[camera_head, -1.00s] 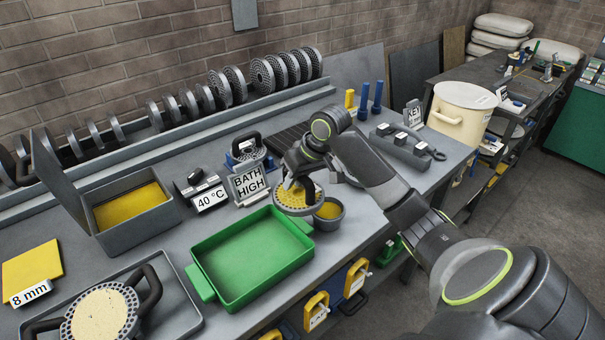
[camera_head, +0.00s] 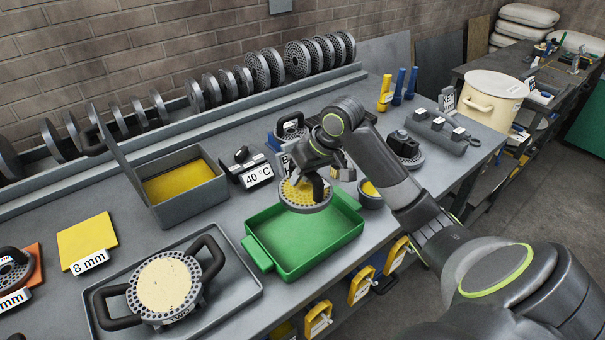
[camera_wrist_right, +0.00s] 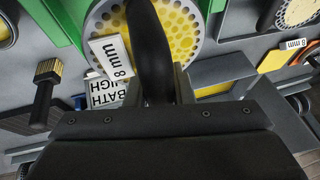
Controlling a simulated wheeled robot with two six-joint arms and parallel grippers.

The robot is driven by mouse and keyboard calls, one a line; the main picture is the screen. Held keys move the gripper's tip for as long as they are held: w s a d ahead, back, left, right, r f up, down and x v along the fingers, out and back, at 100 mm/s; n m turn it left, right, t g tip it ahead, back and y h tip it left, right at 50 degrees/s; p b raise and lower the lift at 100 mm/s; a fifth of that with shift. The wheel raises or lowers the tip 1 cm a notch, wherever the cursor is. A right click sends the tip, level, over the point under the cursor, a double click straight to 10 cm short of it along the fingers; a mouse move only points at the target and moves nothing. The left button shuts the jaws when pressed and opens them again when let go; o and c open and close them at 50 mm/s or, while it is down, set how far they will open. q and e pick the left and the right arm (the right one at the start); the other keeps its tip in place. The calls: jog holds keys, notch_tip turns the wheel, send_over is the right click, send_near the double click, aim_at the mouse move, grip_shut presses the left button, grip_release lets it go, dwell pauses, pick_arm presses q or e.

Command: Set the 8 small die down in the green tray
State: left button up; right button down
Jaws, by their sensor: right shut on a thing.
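The 8 mm small die (camera_head: 297,201) is a round grey disc with a yellow, perforated face. My right gripper (camera_head: 318,180) is shut on its dark handle and holds it above the back part of the green tray (camera_head: 310,240). The visible tray floor is empty. In the right wrist view, the die (camera_wrist_right: 189,38) shows with its "8 mm" tag (camera_wrist_right: 112,55), and the green tray (camera_wrist_right: 72,18) shows at the upper left. How high the die is above the tray floor is hard to tell. My left gripper is not in view.
A grey tray with a large two-handled die (camera_head: 164,287) lies left of the green tray. A grey box of yellow material (camera_head: 190,206) stands behind. A small grey cup (camera_head: 369,195) stands close by on the right. Yellow-handled items (camera_head: 362,285) hang at the bench front.

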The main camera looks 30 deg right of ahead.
aim_at(302, 196)
jog(key=shift+a+r, duration=0.15)
jog(key=shift+r, duration=0.05)
jog(key=shift+f, duration=0.75)
jog(key=shift+f+b, duration=1)
jog(key=shift+f, duration=1.8)
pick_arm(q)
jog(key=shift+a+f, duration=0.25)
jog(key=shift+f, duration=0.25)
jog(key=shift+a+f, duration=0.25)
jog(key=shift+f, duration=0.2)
pick_arm(e)
jog(key=shift+w, duration=0.1)
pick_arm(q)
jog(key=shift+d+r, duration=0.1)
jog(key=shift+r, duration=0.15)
pick_arm(e)
jog(key=shift+f, duration=0.45)
jog(key=shift+f, duration=0.15)
jog(key=shift+f, duration=0.55)
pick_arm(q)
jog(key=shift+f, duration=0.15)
pick_arm(e)
jog(key=shift+f, duration=0.15)
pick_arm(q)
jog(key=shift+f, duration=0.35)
pick_arm(e)
jog(key=shift+f, duration=1.1)
